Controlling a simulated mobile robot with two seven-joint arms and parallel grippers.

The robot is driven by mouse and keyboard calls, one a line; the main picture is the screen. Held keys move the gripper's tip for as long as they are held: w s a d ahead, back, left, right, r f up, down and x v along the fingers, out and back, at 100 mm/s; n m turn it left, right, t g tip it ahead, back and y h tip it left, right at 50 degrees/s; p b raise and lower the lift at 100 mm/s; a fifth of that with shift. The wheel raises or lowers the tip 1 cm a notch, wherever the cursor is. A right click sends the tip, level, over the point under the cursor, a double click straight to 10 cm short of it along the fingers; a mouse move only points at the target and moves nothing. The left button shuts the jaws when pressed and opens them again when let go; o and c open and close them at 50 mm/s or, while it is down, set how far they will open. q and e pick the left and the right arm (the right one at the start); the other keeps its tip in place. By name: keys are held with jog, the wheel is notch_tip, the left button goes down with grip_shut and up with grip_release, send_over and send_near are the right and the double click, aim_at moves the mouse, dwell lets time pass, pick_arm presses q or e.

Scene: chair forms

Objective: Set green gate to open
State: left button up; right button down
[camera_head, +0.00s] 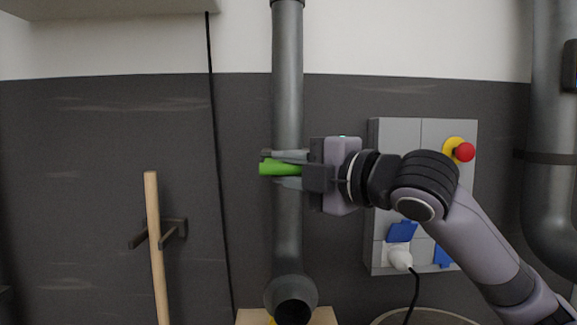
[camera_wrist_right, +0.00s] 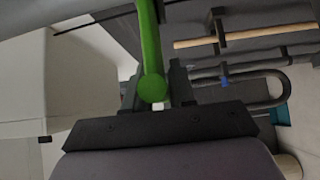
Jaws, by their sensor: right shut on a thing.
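The green gate shows as a short green handle (camera_head: 278,168) in front of the vertical grey pipe (camera_head: 288,80) in the head view. It lies about level and sticks out a little to the left of my fingers. My right gripper (camera_head: 276,169) comes in from the right and is shut on the handle, one finger above and one below. In the right wrist view the green handle (camera_wrist_right: 150,45) runs from the top edge down to its round end between my fingers (camera_wrist_right: 155,92). The gate's connection to the pipe is hidden. My left gripper is not in view.
A grey wall panel with a red button (camera_head: 465,151), blue flaps (camera_head: 402,231) and a white plug (camera_head: 398,257) is behind my right arm. A wooden pole (camera_head: 154,240) stands by a wall hook at left. The pipe's open end (camera_head: 294,310) is below.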

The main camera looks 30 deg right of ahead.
jog(key=shift+s+a+f, duration=0.1)
jog(key=shift+a+f, duration=0.05)
jog(key=shift+a, duration=0.05)
jog(key=c, duration=1.1)
grip_release()
jog(key=shift+o, duration=0.3)
jog(key=shift+s, duration=0.15)
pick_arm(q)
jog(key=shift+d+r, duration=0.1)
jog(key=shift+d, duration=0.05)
pick_arm(e)
jog(key=shift+d, duration=0.1)
pick_arm(q)
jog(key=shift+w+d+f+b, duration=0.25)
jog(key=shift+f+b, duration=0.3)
jog(key=shift+b, duration=0.45)
pick_arm(e)
jog(key=v, duration=0.7)
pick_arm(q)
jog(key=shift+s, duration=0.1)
